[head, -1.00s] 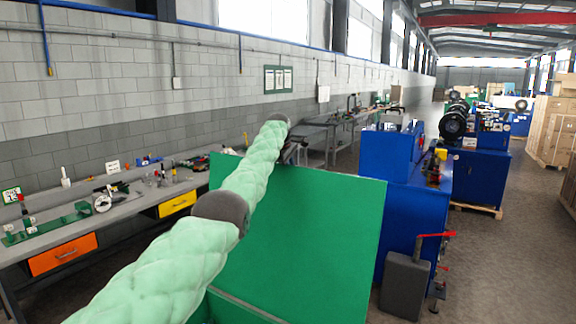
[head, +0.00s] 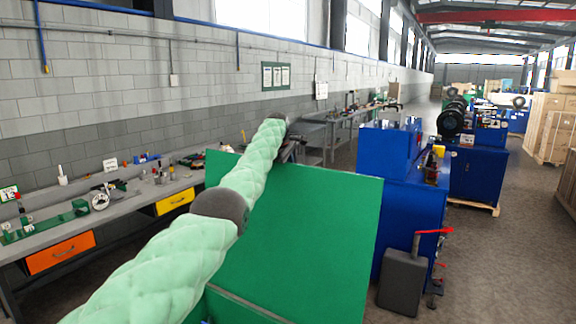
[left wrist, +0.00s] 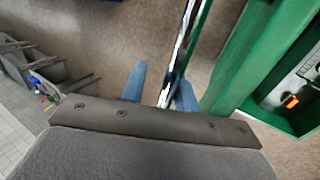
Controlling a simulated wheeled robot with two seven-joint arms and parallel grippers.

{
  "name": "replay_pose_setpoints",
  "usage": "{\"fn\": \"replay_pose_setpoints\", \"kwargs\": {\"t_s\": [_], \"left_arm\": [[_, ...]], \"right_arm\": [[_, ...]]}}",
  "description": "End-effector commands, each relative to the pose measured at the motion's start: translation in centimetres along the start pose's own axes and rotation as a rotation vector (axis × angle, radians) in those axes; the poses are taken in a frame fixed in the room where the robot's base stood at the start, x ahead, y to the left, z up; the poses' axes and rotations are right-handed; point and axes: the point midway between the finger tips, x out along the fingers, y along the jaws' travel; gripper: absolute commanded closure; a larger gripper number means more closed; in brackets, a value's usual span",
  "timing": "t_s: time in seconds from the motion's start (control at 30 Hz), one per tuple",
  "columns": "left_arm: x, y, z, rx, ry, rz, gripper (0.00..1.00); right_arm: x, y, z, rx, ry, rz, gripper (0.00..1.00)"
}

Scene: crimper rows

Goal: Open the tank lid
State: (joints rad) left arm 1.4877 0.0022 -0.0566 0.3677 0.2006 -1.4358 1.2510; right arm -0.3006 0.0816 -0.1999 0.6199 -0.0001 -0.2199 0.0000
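The green tank lid (head: 300,235) stands raised and steeply tilted in the head view. The tank body (head: 235,308) shows only partly below it; its green wall (left wrist: 250,65) is at the right of the left wrist view. My left arm reaches to the lid's upper left edge. My left gripper (head: 290,150) is mostly hidden there by my arm and the lid. In the left wrist view its blue fingers (left wrist: 161,90) stand apart, with the lid's thin edge (left wrist: 182,45) running between them. Contact is not clear. My right gripper is out of view.
A grey workbench (head: 125,210) with tools and drawers runs along the left wall. Blue machines (head: 415,205) and a dark grey canister (head: 404,282) stand right of the lid. Wooden crates (head: 550,130) are at far right. Open floor lies between the machines and crates.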

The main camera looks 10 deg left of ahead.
Motion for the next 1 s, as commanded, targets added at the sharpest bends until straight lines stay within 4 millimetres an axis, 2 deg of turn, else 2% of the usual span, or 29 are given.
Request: {"fn": "replay_pose_setpoints", "kwargs": {"t_s": [0.27,0.47,0.63,0.73,1.0], "left_arm": [[-0.3,-0.1,-0.1,-0.001,0.0,0.0,0.67],[-2.6,-0.2,0.0,0.0,0.002,0.003,0.67],[-5.3,-0.1,0.1,0.0,0.001,0.003,0.67],[-6.3,0.0,0.1,0.0,0.0,0.001,0.67],[-7.7,0.1,0.2,0.001,0.0,0.0,0.67]], "right_arm": [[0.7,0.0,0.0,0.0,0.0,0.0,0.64],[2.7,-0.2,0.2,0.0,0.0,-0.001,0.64],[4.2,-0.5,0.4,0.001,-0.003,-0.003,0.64],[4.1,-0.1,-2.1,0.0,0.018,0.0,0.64],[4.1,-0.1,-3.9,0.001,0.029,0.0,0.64]]}}
